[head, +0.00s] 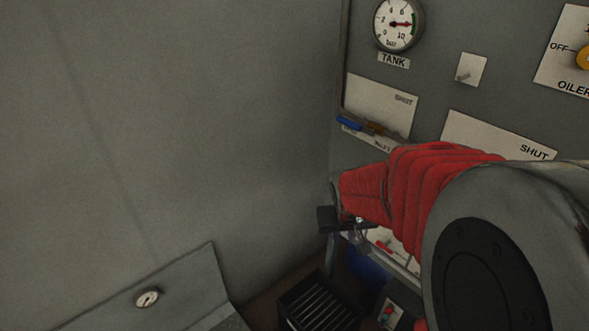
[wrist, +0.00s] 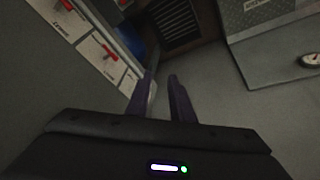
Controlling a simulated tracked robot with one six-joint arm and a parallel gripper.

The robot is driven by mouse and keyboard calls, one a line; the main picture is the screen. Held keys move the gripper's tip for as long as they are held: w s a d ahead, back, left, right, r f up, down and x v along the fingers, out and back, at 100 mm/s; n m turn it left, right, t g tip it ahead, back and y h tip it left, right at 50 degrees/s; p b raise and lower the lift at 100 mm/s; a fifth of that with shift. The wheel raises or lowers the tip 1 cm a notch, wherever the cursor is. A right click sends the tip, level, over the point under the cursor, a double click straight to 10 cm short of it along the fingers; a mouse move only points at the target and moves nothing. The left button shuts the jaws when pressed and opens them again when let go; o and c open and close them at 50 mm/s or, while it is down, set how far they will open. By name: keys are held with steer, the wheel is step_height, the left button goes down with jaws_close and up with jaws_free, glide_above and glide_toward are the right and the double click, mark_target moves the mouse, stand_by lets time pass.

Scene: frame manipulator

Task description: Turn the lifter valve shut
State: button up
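No label reading "lifter" is legible, so I cannot tell which valve is the lifter valve. In the head view a valve with a blue handle (head: 349,123) and brass body (head: 381,131) sits on a white plate marked SHUT; its lower label is too small to read. In the wrist view a red valve handle (wrist: 107,50) and another red handle (wrist: 66,5) sit on white plates at upper left. My gripper (wrist: 161,77) has its two purple fingers apart, with no handle between them. In the head view my gripper (head: 335,219) is below the blue-handled valve, partly hidden by my red-sleeved arm.
The grey panel carries a TANK gauge (head: 399,24), a small switch (head: 470,70) and a yellow OILER knob (head: 584,57). My arm covers much of the panel's lower part. A dark slatted box (head: 318,304) is below. A sloped grey surface with a gauge (head: 147,298) is at lower left.

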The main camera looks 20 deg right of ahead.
steer(key=w+d+f+m, duration=0.1)
steer(key=w+d+f, duration=0.3)
steer(key=d+f, duration=0.95)
steer(key=s+d+f+m+t, duration=0.1)
steer(key=d+f+t, duration=0.1)
steer(key=f, duration=0.9)
steer(key=s+d+f+m+t, duration=0.1)
steer(key=d+f+m, duration=0.1)
steer(key=f, duration=1)
steer(key=w+a+r+m+t+y, duration=0.1)
steer(key=w+r+t, duration=0.4)
steer(key=w+t, duration=0.2)
step_height(320, 180, up, 9)
steer(key=s+a+m+t+y, duration=0.1)
steer(key=a+m+t, duration=0.1)
steer(key=t, duration=0.4)
steer(key=shift+a+f+m+t, duration=0.2)
steer(key=shift+a+m+t, duration=0.1)
steer(key=shift+a+m, duration=0.1)
